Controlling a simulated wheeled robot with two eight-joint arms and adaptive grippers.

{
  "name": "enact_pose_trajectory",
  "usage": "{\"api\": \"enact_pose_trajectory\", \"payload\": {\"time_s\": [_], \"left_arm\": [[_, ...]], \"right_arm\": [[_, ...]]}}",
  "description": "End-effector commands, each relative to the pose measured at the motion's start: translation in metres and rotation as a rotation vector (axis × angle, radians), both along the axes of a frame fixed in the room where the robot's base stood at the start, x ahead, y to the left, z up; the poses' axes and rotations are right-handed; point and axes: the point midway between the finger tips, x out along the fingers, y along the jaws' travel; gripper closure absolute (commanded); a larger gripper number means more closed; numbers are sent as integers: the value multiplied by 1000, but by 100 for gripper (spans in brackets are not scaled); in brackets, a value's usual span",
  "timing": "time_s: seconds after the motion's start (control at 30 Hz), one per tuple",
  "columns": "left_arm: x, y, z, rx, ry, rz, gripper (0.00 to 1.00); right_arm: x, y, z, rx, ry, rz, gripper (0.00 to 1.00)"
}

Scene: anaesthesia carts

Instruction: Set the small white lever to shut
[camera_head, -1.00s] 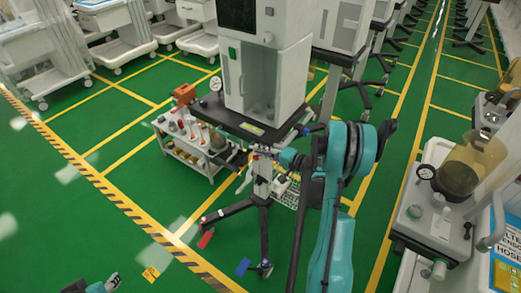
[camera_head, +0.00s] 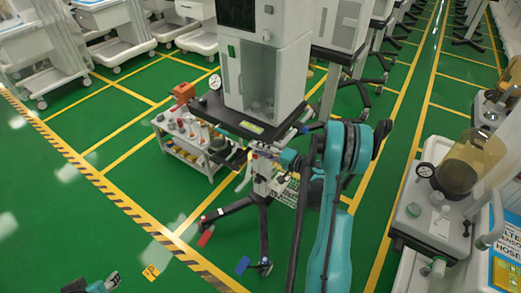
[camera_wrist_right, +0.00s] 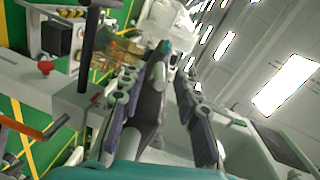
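The cart (camera_head: 258,130) with the tall white cabinet stands at the middle of the head view. I cannot clearly make out the small white lever; small fittings crowd the column under the cart's top. My right gripper (camera_head: 283,158) reaches that column from the right, partly hidden by my teal arm. In the right wrist view its two dark fingers (camera_wrist_right: 158,108) stand apart. A dark grey elongated part with a teal end (camera_wrist_right: 163,48) shows between them; I cannot tell whether they touch it. My left gripper (camera_head: 110,281) is at the lower left, over bare floor, apart from everything.
A low trolley with bottles (camera_head: 190,145) stands left of the column. A grey unit with an amber canister (camera_head: 472,165) stands at the right.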

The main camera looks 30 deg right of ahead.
Motion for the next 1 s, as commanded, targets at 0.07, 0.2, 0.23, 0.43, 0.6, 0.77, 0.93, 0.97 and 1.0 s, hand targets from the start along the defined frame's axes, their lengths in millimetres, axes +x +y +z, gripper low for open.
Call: {"api": "enact_pose_trajectory", "payload": {"time_s": [0.07,0.2,0.23,0.43,0.6,0.77,0.93,0.97,1.0], "left_arm": [[0,0,0,0,0,0,60],[0,0,0,0,0,0,60],[0,0,0,0,0,0,60],[0,0,0,0,0,0,60],[0,0,0,0,0,0,60],[0,0,0,0,0,0,60],[0,0,0,0,0,0,60],[0,0,0,0,0,0,60],[0,0,0,0,0,0,60]], "right_arm": [[0,0,0,0,0,0,68],[-8,-5,1,0,1,-3,68],[-12,-7,2,0,0,-4,68],[-50,-22,6,0,0,-5,68],[-82,-36,10,-1,0,-5,68],[-102,-43,13,0,0,-2,68],[-110,-45,14,0,0,0,68],[-110,-45,14,0,0,1,68],[-110,-45,14,0,0,1,68]]}}
